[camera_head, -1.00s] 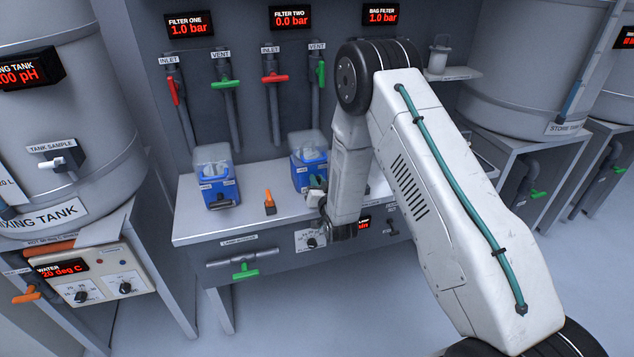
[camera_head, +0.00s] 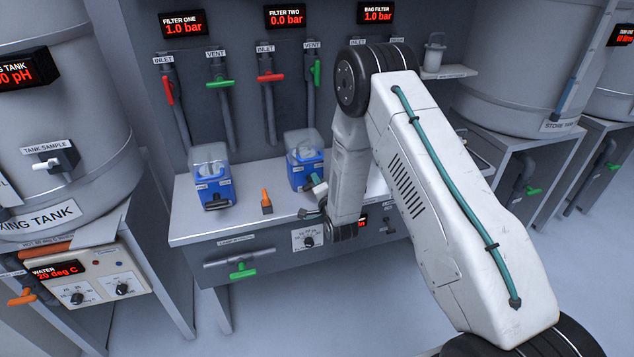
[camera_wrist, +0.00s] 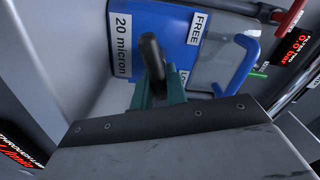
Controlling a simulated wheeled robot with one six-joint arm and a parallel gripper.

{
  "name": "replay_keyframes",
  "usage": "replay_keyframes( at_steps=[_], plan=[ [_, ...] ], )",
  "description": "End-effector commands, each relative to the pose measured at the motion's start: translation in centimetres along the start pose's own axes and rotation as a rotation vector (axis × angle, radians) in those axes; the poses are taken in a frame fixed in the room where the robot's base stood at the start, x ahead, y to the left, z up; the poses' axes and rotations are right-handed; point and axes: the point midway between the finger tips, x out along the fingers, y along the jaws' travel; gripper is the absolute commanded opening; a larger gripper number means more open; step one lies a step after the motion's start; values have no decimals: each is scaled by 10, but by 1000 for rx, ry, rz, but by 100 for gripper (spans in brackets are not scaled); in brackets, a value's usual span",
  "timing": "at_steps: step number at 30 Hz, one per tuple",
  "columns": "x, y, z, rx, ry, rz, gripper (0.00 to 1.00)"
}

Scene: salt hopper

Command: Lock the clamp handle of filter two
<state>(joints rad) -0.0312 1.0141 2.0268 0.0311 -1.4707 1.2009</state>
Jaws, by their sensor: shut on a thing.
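Filter two is a blue housing with a clear lid (camera_head: 304,158) on the bench; its blue side and "20 micron" label also show in the wrist view (camera_wrist: 150,20). In the head view my gripper (camera_head: 317,191) is at the front right of the housing. The handle's exact position between the labels cannot be told.
A similar blue filter (camera_head: 211,176) stands to the left, with an orange handle (camera_head: 266,202) on the bench between them. Red and green valve levers (camera_head: 270,77) hang on the wall behind. A blue bent bar (camera_wrist: 240,65) is close to the fingers.

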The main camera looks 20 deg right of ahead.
Motion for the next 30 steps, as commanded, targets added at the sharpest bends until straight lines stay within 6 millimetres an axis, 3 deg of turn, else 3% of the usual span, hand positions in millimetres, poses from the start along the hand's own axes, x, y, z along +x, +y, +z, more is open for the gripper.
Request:
replay_keyframes(
  at_steps=[12,30],
  plan=[
    [0,6,0,262,1,2,0],
    [-1,7,1,333,1,3,0]
  ],
)
